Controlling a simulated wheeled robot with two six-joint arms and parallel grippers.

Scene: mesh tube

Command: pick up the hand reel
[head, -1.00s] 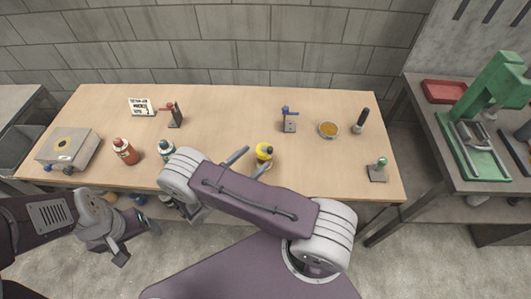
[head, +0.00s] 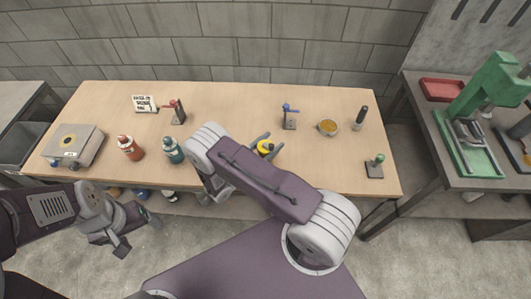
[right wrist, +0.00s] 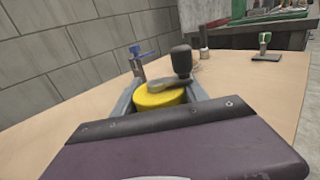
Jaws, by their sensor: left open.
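The hand reel, a yellow drum with a dark crank and knob, stands on the wooden bench; it shows in the head view (head: 265,147) and in the right wrist view (right wrist: 158,98). My right gripper (head: 268,145) is at the reel with its fingers apart, one on either side of the yellow drum. In the right wrist view grey fingers flank the drum, and its lower part is hidden behind my wrist. I cannot tell whether the fingers touch it. My left gripper (head: 138,238) is open and empty, in front of the bench's left part.
On the bench (head: 235,105) stand a red bottle (head: 131,148), a teal bottle (head: 173,150), a scale-like box (head: 72,146), a red-topped clamp (head: 178,111), a blue-topped clamp (head: 290,117), a bowl (head: 328,127) and a green-knobbed stand (head: 375,166). The back middle is clear.

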